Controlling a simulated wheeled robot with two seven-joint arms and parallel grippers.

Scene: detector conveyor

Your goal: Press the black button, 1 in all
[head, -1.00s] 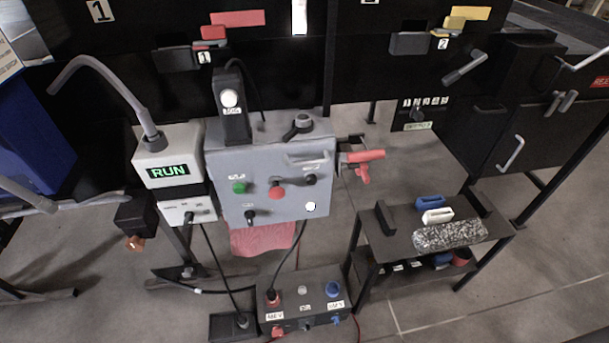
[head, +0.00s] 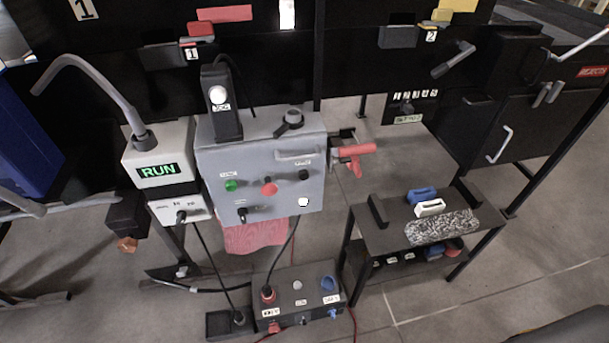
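A grey control box (head: 262,160) stands left of centre in the head view. On its front face are a green button (head: 231,185), a red button (head: 268,188), a round white button (head: 303,202) and a small black button (head: 304,175) at the upper right under a label. A second black control (head: 241,214) sits at the lower left of the face; I cannot tell whether it is a button or a knob. Neither of my grippers is in view, and nothing touches the black button.
A white unit with a lit RUN display (head: 158,170) stands left of the box. A red-handled tool (head: 352,156) hangs at its right side. A low black table (head: 378,238) stands to the right. A plug box (head: 313,287) lies on the floor below. A dark rounded shape fills the lower right corner.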

